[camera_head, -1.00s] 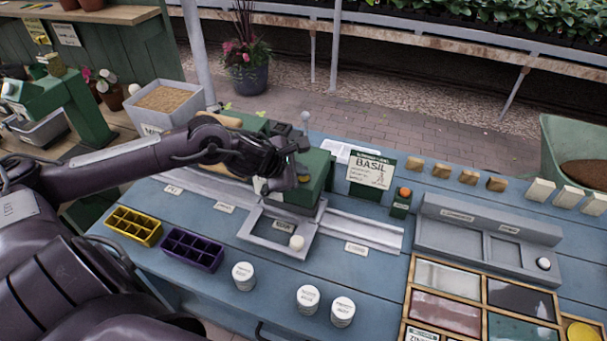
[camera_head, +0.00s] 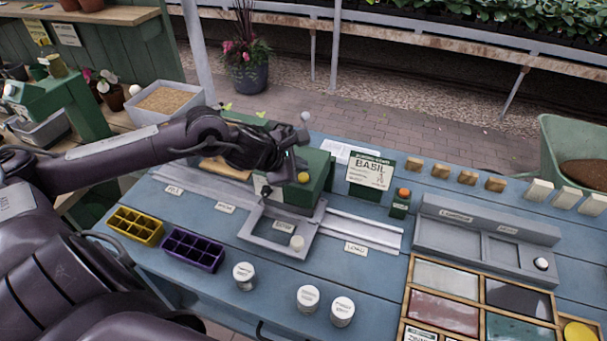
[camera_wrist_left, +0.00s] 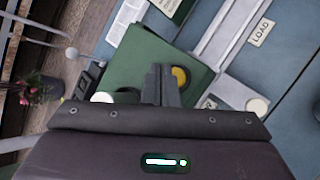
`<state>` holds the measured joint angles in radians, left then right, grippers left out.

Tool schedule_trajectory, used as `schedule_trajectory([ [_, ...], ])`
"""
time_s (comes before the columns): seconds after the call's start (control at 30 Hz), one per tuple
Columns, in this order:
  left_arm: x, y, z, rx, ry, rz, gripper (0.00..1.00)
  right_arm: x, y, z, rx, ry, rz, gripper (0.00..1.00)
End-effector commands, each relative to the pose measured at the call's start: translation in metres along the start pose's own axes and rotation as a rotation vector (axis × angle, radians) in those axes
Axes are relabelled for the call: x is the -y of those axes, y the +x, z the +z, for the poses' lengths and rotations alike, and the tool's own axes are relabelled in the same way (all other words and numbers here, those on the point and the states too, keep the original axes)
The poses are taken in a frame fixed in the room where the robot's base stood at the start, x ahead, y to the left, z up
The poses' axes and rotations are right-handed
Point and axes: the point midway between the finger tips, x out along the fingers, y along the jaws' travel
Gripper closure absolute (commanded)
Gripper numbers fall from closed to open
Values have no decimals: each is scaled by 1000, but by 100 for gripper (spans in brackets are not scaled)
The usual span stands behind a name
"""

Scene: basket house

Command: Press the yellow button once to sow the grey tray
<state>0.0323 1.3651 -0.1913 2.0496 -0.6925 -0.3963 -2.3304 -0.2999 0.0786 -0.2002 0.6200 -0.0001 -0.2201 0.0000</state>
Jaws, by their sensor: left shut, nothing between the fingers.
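The yellow button (camera_head: 303,178) is on the green sowing machine (camera_head: 318,172), on the blue bench. It also shows in the left wrist view (camera_wrist_left: 180,77), round and uncovered. My left gripper (camera_head: 282,162) is shut and empty, just left of the button in the head view. In the left wrist view its closed fingers (camera_wrist_left: 163,84) are beside the button and overlap its edge; I cannot tell whether they touch. A grey sliding frame (camera_head: 255,235) with a white knob (camera_head: 297,242) is in front of the machine. I cannot make out a grey cell tray. My right gripper is not in view.
A yellow tray (camera_head: 135,225) and a purple tray (camera_head: 192,250) lie at the bench's front left. Several white jars stand along the front. A BASIL sign (camera_head: 370,170) and an orange button (camera_head: 403,192) stand right of the machine.

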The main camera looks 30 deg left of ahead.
Motion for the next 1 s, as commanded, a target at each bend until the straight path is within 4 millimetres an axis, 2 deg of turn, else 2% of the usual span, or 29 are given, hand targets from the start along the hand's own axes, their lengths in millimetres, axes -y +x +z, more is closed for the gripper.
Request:
schedule_trajectory([
  [0.47, -24, -33, 24, 1, 2, 2, 100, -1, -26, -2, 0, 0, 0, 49],
  [1.0, -24, -33, 24, 0, 0, 0, 100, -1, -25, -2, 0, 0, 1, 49],
])
